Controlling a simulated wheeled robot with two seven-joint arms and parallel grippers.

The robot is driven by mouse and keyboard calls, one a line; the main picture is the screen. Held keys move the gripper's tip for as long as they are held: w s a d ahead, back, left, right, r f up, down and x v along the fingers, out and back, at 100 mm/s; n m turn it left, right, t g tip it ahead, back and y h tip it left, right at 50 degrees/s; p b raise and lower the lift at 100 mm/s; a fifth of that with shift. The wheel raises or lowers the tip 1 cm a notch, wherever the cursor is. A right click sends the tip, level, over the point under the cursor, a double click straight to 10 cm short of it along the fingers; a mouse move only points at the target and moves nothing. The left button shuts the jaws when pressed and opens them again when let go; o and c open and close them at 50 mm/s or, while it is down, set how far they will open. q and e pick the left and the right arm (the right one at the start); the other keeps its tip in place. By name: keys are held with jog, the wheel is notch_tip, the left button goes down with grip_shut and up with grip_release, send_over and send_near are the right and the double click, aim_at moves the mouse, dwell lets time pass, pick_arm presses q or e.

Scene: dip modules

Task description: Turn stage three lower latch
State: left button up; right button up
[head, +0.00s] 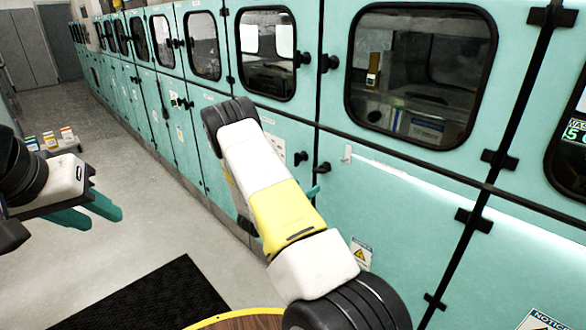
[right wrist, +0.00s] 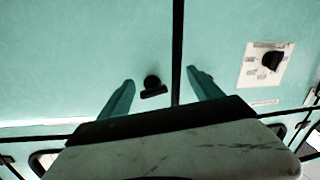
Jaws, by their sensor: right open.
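The lower latch, a small black knob with a short bar, sits on the teal cabinet front beside a dark door seam. In the right wrist view this latch (right wrist: 152,84) lies between the spread fingers of my right gripper (right wrist: 160,92), closer to the left finger. The fingers are open, and I cannot tell whether they touch the latch. In the head view a black latch (head: 323,168) shows right of the seam, just above a teal fingertip; my arm hides most of the right gripper. My left gripper (head: 106,219) is open and empty over the floor at far left.
A second black latch on a white plate (right wrist: 272,60) is across the seam. Upper window doors (head: 425,70) with black hinges run along the machine. Small boxes (head: 50,140) stand on a low stand at left. A black mat (head: 150,300) lies on the open floor.

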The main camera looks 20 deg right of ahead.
aim_at(317, 172)
notch_tip(317, 172, up, 4)
jog(key=s+a+m+g+h, duration=0.1)
jog(key=a+g+h, duration=0.1)
jog(key=x, duration=0.7)
jog(key=shift+d+r, duration=0.1)
jog(key=shift+c, duration=0.2)
jog(key=shift+s, duration=0.1)
jog(key=c, duration=1.3)
jog(key=shift+m, duration=1.5)
jog(key=shift+c, duration=0.2)
jog(key=o, duration=1.4)
